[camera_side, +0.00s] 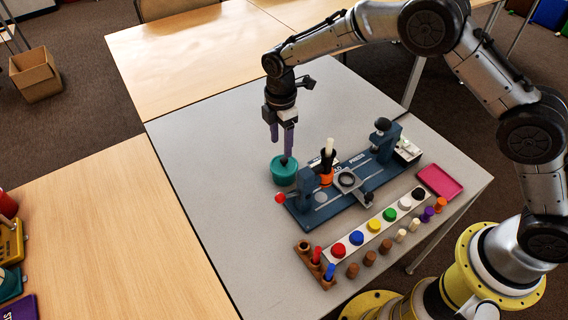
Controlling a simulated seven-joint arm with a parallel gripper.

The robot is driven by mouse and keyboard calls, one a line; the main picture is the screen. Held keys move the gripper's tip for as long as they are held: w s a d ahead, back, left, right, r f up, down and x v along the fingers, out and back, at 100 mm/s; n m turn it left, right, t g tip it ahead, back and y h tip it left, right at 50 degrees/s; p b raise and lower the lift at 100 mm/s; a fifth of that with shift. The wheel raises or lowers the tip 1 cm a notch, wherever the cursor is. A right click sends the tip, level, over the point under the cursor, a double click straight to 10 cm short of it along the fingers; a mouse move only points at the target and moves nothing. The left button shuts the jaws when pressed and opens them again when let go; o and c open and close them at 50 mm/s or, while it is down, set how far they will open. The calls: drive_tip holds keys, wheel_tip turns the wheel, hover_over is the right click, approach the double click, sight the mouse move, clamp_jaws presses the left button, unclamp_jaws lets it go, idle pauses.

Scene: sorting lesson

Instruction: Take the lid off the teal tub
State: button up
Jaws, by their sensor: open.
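The teal tub (284,172) stands on the grey table, left of the blue press fixture. Its lid (283,162) is on top, with a small dark knob (284,159). My gripper (282,148) points down just above the tub, its two purple fingers spread apart around or just over the knob. The fingers hold nothing that I can see. I cannot tell whether a finger touches the lid.
A blue press fixture (300,213) with an orange piece (326,179) stands close on the right. In front are a strip of coloured discs (340,249), several pegs, a brown block (304,248) and a pink tray (440,181). The table left of the tub is clear.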

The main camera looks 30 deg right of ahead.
sight(284, 159)
drive_tip(key=f, duration=0.4)
drive_tip(key=shift+s+d+f, duration=0.1)
drive_tip(key=shift+s+d, duration=0.05)
drive_tip(key=shift+s, duration=0.25)
drive_tip(key=shift+f, duration=0.55)
clamp_jaws()
